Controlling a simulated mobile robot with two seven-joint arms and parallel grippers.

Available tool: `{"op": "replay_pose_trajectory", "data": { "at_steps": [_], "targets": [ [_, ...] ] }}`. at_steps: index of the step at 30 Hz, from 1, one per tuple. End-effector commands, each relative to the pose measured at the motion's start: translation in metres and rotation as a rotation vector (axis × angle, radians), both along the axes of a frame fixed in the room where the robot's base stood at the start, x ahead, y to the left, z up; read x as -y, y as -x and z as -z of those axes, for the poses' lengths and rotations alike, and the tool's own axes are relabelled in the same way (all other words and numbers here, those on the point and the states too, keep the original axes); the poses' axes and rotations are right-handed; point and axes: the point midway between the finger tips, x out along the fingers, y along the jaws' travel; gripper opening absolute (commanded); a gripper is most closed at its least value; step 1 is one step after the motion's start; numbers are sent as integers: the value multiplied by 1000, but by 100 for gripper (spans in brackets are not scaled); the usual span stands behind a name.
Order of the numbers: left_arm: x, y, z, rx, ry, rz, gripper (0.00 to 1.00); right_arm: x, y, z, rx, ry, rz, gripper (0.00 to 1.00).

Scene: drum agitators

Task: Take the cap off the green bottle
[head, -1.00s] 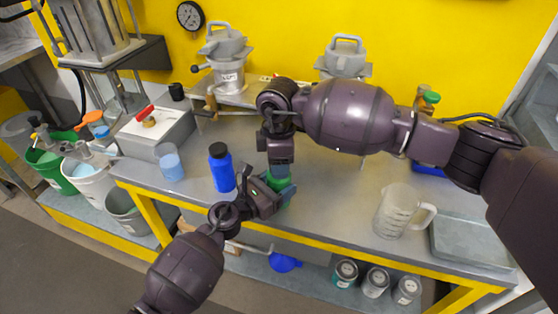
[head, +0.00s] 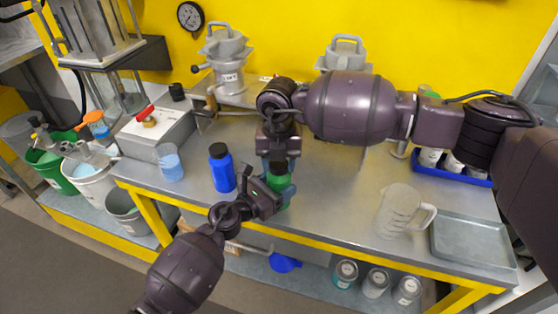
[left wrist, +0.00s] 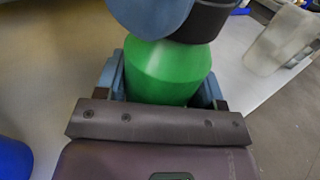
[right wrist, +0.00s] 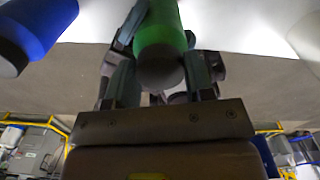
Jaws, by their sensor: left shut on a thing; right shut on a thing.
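The green bottle (head: 281,187) stands upright near the front edge of the metal table, with its black cap (head: 277,168) on top. My left gripper (head: 279,198) is shut on the bottle's body from the front left; the left wrist view shows the green body (left wrist: 168,72) between its blue fingers. My right gripper (head: 277,166) comes from above and is shut on the cap. In the right wrist view the dark cap (right wrist: 160,72) sits between the fingers. The cap touches the bottle's top; whether it is loose I cannot tell.
A blue bottle with a black cap (head: 222,170) stands just left of the green one. A beaker of blue liquid (head: 169,163) is farther left. A clear pitcher (head: 399,211) and a grey tray (head: 470,243) are on the right. The table between bottle and pitcher is clear.

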Motion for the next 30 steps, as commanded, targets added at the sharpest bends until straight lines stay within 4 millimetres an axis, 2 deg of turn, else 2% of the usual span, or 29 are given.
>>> {"op": "replay_pose_trajectory", "data": {
  "at_steps": [30],
  "targets": [
    [0, 0, 1, -1, 0, 0, 0, 0, 1, -1, 0, 0, -1517, 20]
  ]
}}
